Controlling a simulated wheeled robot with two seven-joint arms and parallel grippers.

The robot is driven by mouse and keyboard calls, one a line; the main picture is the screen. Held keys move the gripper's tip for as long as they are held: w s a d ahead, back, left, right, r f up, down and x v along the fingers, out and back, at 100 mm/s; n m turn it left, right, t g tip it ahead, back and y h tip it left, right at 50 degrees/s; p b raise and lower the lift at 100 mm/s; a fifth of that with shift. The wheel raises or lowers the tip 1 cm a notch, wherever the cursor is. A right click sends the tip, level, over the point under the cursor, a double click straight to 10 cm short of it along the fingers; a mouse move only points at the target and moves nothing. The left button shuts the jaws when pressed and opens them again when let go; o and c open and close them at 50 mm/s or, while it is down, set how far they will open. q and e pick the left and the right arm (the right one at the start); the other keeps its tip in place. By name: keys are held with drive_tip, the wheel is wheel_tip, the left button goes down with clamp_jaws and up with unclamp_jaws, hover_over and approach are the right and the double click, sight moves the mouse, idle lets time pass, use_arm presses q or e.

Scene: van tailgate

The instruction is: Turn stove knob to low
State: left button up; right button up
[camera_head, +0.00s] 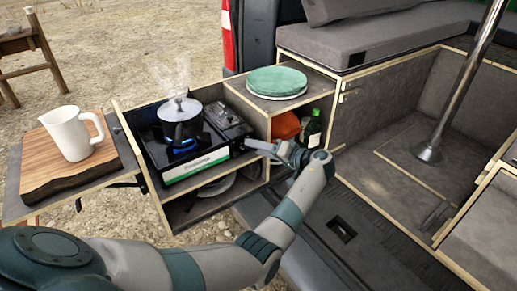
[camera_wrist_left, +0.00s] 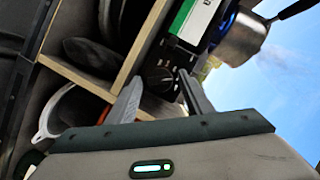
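The black camping stove (camera_head: 228,122) stands in the pull-out kitchen box, with a green and white label on its front. Its dark round knob (camera_wrist_left: 159,79) shows in the left wrist view, on the end of the stove's front; its setting is too small to read. My left gripper (camera_head: 252,146) is at the stove's right front corner, and also shows in the left wrist view (camera_wrist_left: 160,80). Its fingers are apart, one on each side of the knob; I cannot tell whether they touch it. In the head view the gripper hides the knob. My right gripper is not in view.
A lidded pot (camera_head: 181,128) steams over a blue flame. A white jug (camera_head: 66,135) stands on a wooden board (camera_head: 45,178) at left. Green plates (camera_head: 277,81) are stacked on the cabinet behind, with a green bottle (camera_head: 312,132) in the compartment below.

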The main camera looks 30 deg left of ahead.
use_arm(q)
drive_tip(key=b+v, duration=0.2)
drive_tip(key=v, duration=1)
drive_tip(key=shift+b, duration=0.3)
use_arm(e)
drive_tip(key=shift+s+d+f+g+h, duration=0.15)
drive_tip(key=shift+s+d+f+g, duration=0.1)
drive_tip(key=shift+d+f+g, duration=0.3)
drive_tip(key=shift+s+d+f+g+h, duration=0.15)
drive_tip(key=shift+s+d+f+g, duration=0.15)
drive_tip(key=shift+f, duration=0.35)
